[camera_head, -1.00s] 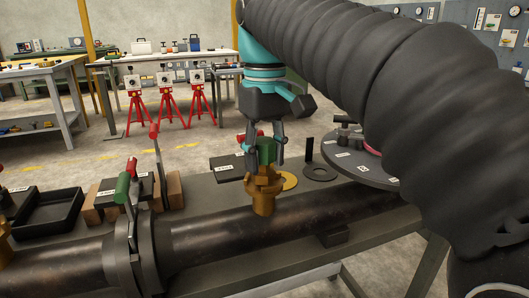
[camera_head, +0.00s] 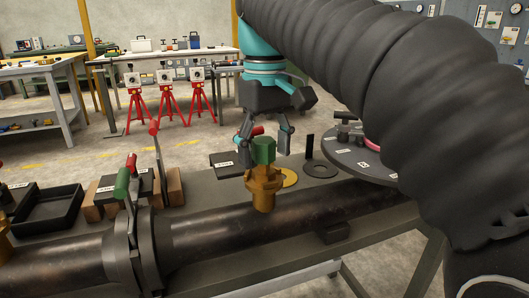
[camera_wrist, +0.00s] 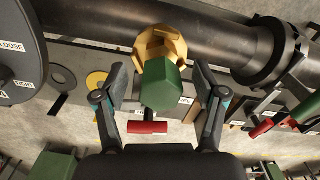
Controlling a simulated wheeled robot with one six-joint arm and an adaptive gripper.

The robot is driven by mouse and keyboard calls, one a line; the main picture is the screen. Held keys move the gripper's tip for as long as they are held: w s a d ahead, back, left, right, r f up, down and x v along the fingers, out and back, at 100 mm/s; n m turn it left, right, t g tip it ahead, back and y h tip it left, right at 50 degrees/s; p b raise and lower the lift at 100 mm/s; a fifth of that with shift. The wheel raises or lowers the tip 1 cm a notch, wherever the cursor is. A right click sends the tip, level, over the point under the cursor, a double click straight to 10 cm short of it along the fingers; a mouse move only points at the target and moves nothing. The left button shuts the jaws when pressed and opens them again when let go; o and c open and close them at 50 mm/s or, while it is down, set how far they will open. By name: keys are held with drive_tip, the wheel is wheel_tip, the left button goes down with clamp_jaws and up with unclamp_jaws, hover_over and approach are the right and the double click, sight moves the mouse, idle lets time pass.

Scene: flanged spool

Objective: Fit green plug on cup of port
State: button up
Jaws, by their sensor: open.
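The green plug (camera_head: 263,150) sits upright on top of the brass port (camera_head: 263,188), which rises from the dark pipe. In the wrist view the green plug (camera_wrist: 162,86) lies between and ahead of my open fingers, with the brass port (camera_wrist: 158,42) behind it. My gripper (camera_head: 264,140) is open and empty, above and behind the plug in the head view. In the wrist view the fingers of my gripper (camera_wrist: 158,75) stand apart on both sides of the plug, with gaps showing. How deep the plug sits in the port's cup is hidden.
The dark pipe (camera_head: 210,230) runs along the bench, with a flange (camera_head: 140,245) and upright red and green handles at left. A round labelled plate (camera_head: 350,158) is at right. A black tray (camera_head: 48,208) and flat rings lie on the bench. A red-handled item (camera_wrist: 147,127) lies beyond the plug.

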sight(265, 140)
wheel_tip(265, 140, up, 7)
drive_tip(key=shift+f, duration=0.15)
idle(0.4)
